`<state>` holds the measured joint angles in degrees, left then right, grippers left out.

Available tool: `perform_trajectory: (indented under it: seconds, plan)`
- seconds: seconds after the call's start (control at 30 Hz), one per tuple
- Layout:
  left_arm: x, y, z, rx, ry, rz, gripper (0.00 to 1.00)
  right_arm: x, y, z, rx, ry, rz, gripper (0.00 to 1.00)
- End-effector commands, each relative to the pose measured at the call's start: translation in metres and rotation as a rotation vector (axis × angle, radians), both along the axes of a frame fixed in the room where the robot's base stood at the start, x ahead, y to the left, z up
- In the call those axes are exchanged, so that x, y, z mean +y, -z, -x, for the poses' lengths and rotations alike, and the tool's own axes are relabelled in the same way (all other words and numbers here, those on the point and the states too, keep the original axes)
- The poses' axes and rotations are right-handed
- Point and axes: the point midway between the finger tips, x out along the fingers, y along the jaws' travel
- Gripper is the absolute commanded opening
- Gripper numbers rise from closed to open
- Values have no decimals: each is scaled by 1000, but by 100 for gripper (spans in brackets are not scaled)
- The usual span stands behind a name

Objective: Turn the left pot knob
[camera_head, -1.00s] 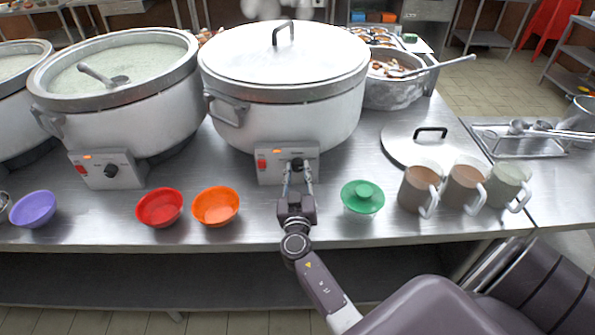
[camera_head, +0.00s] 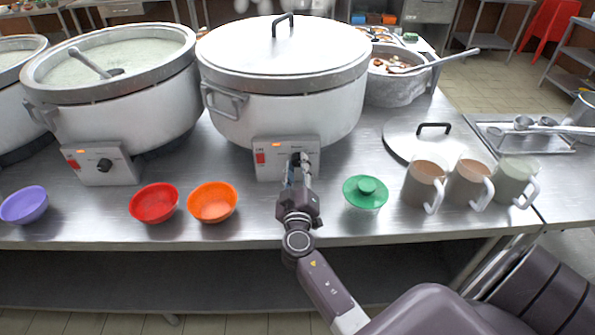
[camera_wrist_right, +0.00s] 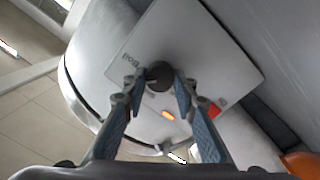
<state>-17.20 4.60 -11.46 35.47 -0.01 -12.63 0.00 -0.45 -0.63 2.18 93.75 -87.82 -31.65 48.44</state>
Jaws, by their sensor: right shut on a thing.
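The lidded white pot (camera_head: 283,103) stands in the middle of the counter. Its grey control panel (camera_head: 269,172) has a red switch, a small orange light and a dark round knob, which shows in the right wrist view (camera_wrist_right: 160,72). My right gripper (camera_head: 300,164) is shut on this knob, with one finger on each side of it in the right wrist view. The fingers partly hide the knob in the head view. To the left, an open pot (camera_head: 137,105) of pale congee has its own panel with a black knob (camera_head: 104,165). My left gripper is not in view.
Red (camera_head: 154,203), orange (camera_head: 212,203) and purple (camera_head: 24,205) bowls stand along the front edge, left of my right arm. A loose lid (camera_head: 420,143) lies behind the mugs.

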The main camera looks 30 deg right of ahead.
Motion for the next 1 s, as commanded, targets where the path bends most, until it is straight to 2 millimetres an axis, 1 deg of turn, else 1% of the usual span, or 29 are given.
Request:
perform_trajectory:
  seconds: [0.03, 0.2, 0.6, 0.8, 1.0]
  plan:
    - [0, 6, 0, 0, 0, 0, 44, 1, 4, 0, 22, -2, 36, 2]
    - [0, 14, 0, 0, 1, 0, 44, 1, 3, 0, 108, -2, 174, 2]
    - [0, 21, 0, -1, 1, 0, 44, 1, 3, 0, 281, -3, 458, 2]
    - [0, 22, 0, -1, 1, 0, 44, 1, 3, 0, 338, -4, 548, 2]
    - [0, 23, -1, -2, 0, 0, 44, 1, 3, 0, 369, -4, 597, 2]
